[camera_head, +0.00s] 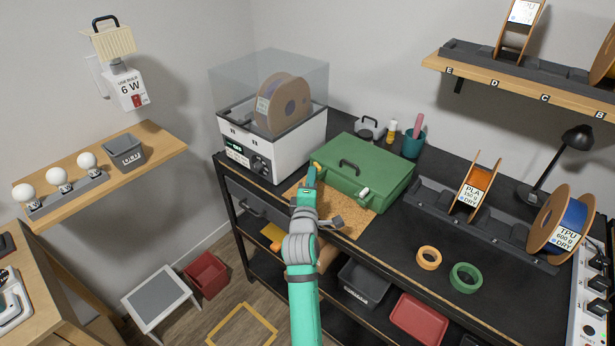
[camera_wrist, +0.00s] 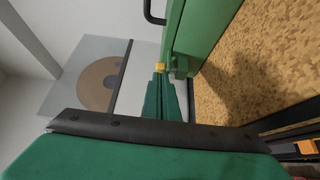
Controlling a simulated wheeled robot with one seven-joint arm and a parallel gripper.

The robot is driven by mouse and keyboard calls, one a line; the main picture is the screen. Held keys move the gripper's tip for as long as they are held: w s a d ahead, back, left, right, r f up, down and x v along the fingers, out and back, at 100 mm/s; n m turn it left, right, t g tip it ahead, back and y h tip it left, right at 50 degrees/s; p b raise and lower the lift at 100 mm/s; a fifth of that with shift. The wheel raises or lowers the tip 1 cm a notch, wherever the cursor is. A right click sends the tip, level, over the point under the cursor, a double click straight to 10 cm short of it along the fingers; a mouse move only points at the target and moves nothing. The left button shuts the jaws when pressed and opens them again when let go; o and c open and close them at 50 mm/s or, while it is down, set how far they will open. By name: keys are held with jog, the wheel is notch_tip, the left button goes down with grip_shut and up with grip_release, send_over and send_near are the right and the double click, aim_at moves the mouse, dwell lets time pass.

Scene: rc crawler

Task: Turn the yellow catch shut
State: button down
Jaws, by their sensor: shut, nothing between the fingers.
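A green case (camera_head: 352,172) with a dark handle stands closed on a cork mat (camera_head: 346,221) on the black workbench. The small yellow catch (camera_head: 317,165) is at the left end of the case front. It also shows in the wrist view (camera_wrist: 160,67), just beyond my fingertips, beside a green lug on the case. My gripper (camera_head: 311,171) is shut and empty, right at the catch; it shows from behind in the wrist view (camera_wrist: 161,78). I cannot tell whether the fingers touch the catch. A white catch (camera_head: 363,192) is at the right end of the case front.
A white filament dryer (camera_head: 270,142) with a clear cover and a spool stands left of the case. A spool rack (camera_head: 468,222) is to the right. A teal cup (camera_head: 412,144) and other items stand behind. Tape rings (camera_head: 466,277) lie at the front right.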

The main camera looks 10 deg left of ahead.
jog(key=shift+w+d, duration=0.25)
jog(key=shift+d, duration=0.55)
jog(key=shift+w+d, duration=0.1)
jog(key=shift+d, duration=0.25)
jog(key=shift+a, duration=0.3)
dwell(0.6)
